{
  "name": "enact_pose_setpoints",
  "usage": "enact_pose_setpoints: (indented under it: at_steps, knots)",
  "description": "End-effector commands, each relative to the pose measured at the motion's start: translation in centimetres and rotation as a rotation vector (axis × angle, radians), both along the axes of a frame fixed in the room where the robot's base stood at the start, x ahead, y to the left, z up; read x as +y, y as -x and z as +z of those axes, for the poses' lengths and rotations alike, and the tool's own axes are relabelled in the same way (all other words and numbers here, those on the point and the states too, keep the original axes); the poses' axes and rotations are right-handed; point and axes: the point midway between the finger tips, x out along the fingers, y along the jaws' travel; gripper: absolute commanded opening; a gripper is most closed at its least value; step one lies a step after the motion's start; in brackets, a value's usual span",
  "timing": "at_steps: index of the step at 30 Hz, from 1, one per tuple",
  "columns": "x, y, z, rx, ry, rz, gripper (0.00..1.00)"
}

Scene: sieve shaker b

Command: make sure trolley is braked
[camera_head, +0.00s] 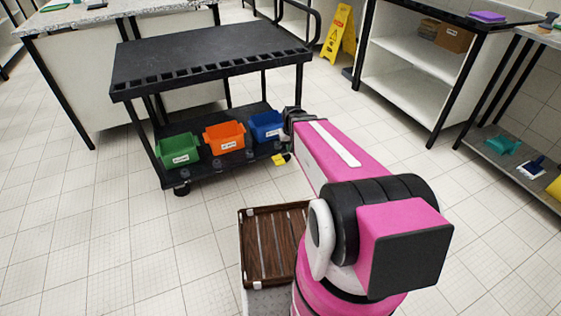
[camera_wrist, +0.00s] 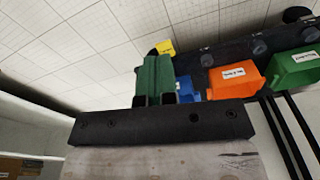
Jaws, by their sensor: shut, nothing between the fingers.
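The black trolley (camera_head: 205,50) stands ahead of me, with green, orange and blue bins on its lower shelf. A small yellow pedal (camera_head: 280,159) sits low at its near right corner, by a caster. The pedal also shows in the wrist view (camera_wrist: 166,46), just beyond my gripper's fingertips. I cannot tell whether it is pressed down or raised, or whether the fingers touch it. My gripper (camera_wrist: 154,62) is shut and empty, its green fingers pointing toward that corner. In the head view my arm hides the fingers. Another caster (camera_head: 181,189) shows at the near left corner, with no yellow pedal visible there.
The green bin (camera_head: 178,151), orange bin (camera_head: 225,137) and blue bin (camera_head: 266,125) stand close to the gripper's side. A brown slatted tray (camera_head: 268,245) is near my base. A yellow floor sign (camera_head: 339,35) and shelving (camera_head: 410,60) stand behind right. The tiled floor at left is clear.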

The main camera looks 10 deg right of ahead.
Motion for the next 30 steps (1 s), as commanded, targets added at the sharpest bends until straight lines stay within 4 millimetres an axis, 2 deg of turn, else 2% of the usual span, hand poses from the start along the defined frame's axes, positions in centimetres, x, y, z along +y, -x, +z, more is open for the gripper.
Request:
enact_pose_setpoints:
  at_steps: [1,3,9,12,15,18,30]
  knots:
    - [0.0,-3.7,-2.3,-0.017,-0.005,0.018,0.0]
    - [-0.1,-6.9,-4.6,-0.047,-0.01,0.044,0.0]
    - [-0.3,-14.9,-11.1,-0.125,-0.017,0.113,0.0]
    - [-0.4,-17.8,-13.7,-0.157,-0.017,0.14,0.0]
    - [-0.5,-19.7,-15.5,-0.18,-0.016,0.158,0.0]
    - [-0.6,-20.8,-16.6,-0.195,-0.015,0.168,0.0]
    - [-0.6,-21.1,-17.0,-0.202,-0.013,0.175,0.0]
